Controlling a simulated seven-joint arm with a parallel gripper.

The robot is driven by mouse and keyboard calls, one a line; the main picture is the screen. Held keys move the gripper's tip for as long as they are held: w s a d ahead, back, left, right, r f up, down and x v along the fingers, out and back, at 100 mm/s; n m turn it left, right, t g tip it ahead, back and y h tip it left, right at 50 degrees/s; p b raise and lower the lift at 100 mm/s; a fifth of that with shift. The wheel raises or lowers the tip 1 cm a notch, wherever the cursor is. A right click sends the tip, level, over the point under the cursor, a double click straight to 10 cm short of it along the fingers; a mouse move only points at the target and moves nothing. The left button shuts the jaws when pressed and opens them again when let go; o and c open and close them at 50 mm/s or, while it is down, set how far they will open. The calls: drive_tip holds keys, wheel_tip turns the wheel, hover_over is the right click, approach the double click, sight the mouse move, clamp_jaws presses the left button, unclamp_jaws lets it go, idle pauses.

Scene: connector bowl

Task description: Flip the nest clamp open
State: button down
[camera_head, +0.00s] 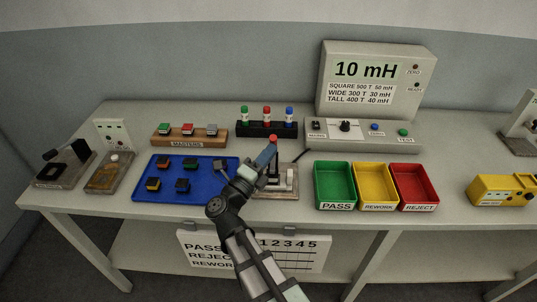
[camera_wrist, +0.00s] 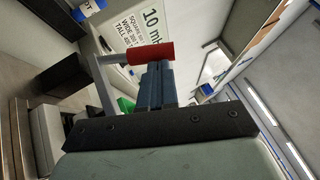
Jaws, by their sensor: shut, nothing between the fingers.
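The nest clamp has a red-tipped handle (camera_head: 273,139) standing roughly upright over a grey base plate (camera_head: 290,193). A pale block (camera_head: 290,176) stands on the plate's right side. My gripper (camera_head: 268,152) is at the handle's upper part, just below and left of the red tip. In the wrist view the red grip (camera_wrist: 152,53) lies across the ends of my closed fingers (camera_wrist: 157,70), with its pale metal lever (camera_wrist: 105,88) to the left. The fingers hold nothing; I cannot tell whether they touch the grip. My gripper hides part of the clamp and nest.
A blue tray (camera_head: 205,194) with several dark parts lies left. The green PASS bin (camera_head: 334,206), yellow REWORK bin (camera_head: 374,206) and red REJECT bin (camera_head: 414,206) are right. A rack (camera_head: 266,130) with three coloured-top items and the meter (camera_head: 362,136) stand behind.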

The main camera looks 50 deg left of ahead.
drive_tip(key=shift+w+a+r+n+g, duration=0.2)
drive_tip(key=shift+r+n+g, duration=0.3)
drive_tip(key=shift+n+g, duration=0.4)
drive_tip(key=w+a+r+n+g+h, duration=0.1)
drive_tip(key=w+a+n+g+h, duration=0.1)
drive_tip(key=w+a+n+g, duration=0.2)
drive_tip(key=shift+w+a+g, duration=1.6)
drive_tip(key=shift+w+a, duration=0.5)
